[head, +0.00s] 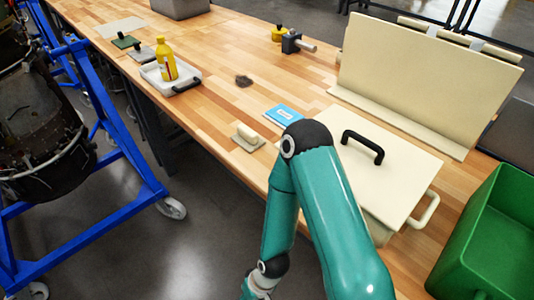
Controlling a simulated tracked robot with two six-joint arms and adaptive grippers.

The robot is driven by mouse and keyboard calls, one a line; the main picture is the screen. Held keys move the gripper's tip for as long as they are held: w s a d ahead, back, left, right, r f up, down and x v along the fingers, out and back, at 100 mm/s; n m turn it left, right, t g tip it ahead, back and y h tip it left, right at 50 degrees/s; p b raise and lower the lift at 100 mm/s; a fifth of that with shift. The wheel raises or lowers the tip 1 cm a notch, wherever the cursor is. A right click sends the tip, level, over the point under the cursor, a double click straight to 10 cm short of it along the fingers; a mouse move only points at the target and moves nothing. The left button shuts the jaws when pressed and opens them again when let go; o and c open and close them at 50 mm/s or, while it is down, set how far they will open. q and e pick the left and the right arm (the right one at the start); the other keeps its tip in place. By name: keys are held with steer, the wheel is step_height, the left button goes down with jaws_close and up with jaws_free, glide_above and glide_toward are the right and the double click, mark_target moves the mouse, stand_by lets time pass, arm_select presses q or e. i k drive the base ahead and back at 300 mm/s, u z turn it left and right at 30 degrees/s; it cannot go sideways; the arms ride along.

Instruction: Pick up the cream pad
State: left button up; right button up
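The cream pad (243,144) lies near the front edge of the wooden workbench, just left of my arm's teal elbow. It has a flat square base and a raised cream block on top that looks like a grip. Nothing is holding it. One teal arm of mine comes in from the lower right, bends beside the pad and runs down out of the picture, with its hand end cut off by the bottom edge. Neither gripper shows.
A blue booklet (284,115) lies right of the pad. A white tray (192,79) holds a yellow bottle (166,63). A green bin (495,235) stands lower right.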

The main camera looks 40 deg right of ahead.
mark_target(245, 138)
steer(key=u, duration=0.65)
steer(key=k, duration=0.1)
steer(key=u, duration=0.2)
steer(key=i, duration=1.3)
steer(key=z, duration=2.45)
steer(key=k, duration=0.75)
steer(key=z, duration=0.25)
